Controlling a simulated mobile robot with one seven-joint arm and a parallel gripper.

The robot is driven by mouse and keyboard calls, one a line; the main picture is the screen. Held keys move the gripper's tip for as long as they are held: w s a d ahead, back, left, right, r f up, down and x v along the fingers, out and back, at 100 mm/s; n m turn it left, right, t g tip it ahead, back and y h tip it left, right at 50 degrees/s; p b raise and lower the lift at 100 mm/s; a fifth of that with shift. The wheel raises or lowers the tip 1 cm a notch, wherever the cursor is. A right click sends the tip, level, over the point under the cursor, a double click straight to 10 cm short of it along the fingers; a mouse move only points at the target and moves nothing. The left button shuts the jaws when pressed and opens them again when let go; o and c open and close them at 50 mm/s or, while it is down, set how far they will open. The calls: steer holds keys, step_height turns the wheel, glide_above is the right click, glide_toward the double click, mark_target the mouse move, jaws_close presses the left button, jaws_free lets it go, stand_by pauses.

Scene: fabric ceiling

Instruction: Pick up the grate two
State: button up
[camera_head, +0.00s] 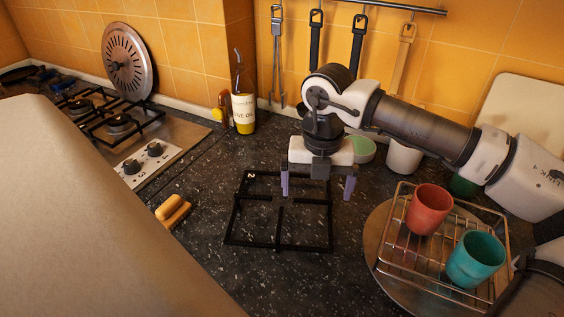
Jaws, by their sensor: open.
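The grate (235,221) is a black square frame with inner bars, lying flat on the dark speckled counter, with a small white "2" at its far left corner. My gripper (318,184) hangs pointing down over the grate's far right part, its two purple fingers spread apart and empty. The left finger is in front of the frame's far part and the right finger is just outside its right side. I cannot tell the height of the fingertips over the counter. My gripper hides part of the grate's far right corner.
A wire rack with a red cup (430,209) and a teal cup (475,259) stands on a round tray at right. A stove (160,150) with another grate is at left. Wooden pieces (173,211) lie left of the grate. An oil bottle (244,112) and bowls stand behind.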

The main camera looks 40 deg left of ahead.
mark_target(313, 200)
steer(key=shift+a+f+p, duration=0.2)
steer(key=shift+f+p, duration=0.75)
steer(key=shift+f, duration=1.6)
steer(key=shift+c, duration=0.3)
steer(key=c, duration=1.3)
